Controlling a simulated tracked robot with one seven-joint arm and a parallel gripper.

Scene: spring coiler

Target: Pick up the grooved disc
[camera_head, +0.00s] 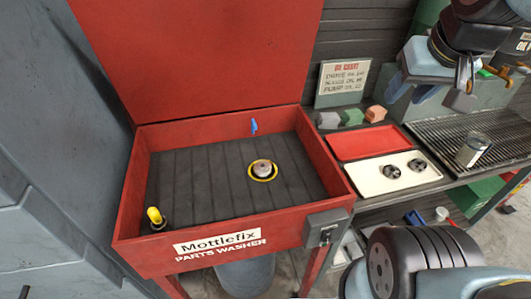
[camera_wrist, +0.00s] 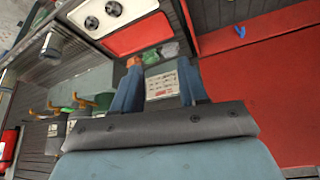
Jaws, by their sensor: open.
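A small pale round metal piece (camera_head: 262,167), perhaps the grooved disc, sits inside a yellow ring (camera_head: 264,179) on the ribbed floor of the red parts washer (camera_head: 135,215). Its grooves are too small to make out. Two dark round parts with openings (camera_head: 391,171) (camera_head: 417,165) lie on a white tray (camera_head: 370,188); they also show in the wrist view (camera_wrist: 91,22) (camera_wrist: 113,9). My gripper (camera_wrist: 158,82) is open and empty, its blue fingers apart with an oil chart sign visible between them. In the head view my gripper (camera_head: 408,88) is high at the right, away from the washer.
A red tray (camera_head: 365,143) adjoins the white tray. A metal can (camera_head: 472,149) stands on a grated bench (camera_head: 500,133). The oil chart (camera_head: 342,82) stands behind. The washer's raised red lid (camera_head: 200,60) blocks the back; a yellow-capped nozzle (camera_head: 155,217) stands in its front left corner.

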